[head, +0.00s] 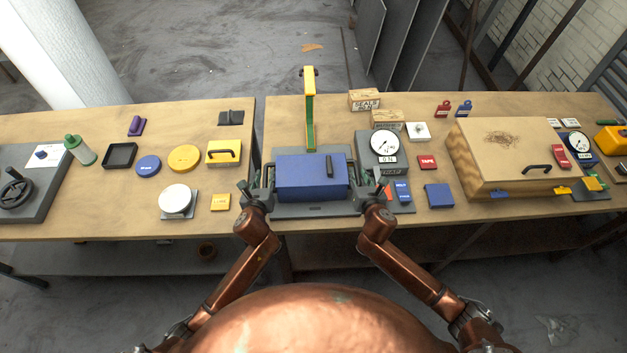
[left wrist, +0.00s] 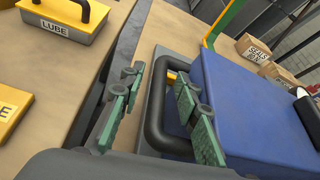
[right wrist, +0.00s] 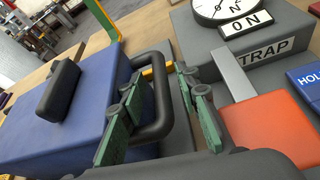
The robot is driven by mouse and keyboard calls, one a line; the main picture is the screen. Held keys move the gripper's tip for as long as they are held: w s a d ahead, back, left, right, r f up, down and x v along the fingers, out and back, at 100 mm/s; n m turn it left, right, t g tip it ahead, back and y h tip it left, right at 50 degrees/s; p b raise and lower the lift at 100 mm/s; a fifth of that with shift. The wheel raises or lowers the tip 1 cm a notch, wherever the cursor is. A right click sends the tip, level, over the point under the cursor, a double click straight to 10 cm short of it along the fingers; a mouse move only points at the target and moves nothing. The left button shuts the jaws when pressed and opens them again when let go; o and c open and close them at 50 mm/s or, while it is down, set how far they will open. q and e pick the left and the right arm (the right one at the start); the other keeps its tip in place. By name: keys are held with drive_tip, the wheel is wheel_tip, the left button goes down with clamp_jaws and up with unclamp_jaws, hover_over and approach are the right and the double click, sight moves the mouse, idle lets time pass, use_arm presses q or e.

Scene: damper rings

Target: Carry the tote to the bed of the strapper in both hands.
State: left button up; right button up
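The blue tote (head: 312,176) sits level over the grey bed (head: 315,211) of the strapper, in front of the yellow-green arch (head: 310,108). Its underside is hidden. My left gripper (head: 254,190) is at the tote's left side. In the left wrist view its green-padded fingers are apart, on either side of the black left handle (left wrist: 153,110), with gaps showing. My right gripper (head: 371,188) is at the right side. In the right wrist view its fingers are also apart, around the right handle (right wrist: 164,100), with gaps showing.
The strapper's grey box with a dial (head: 385,144) stands just right of the tote. A blue block (head: 439,195) and large wooden case (head: 513,155) lie farther right. A yellow LUBE box (head: 223,153) stands left, across the gap between tables.

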use_arm(q)
drive_tip(key=v, duration=0.7)
use_arm(e)
drive_tip(key=shift+s, duration=0.1)
use_arm(q)
drive_tip(key=shift+s+r, duration=0.1)
use_arm(e)
drive_tip(key=v, duration=1.1)
drive_tip(key=shift+s, duration=0.4)
drive_tip(key=shift+r, duration=0.1)
drive_tip(key=shift+d, duration=0.15)
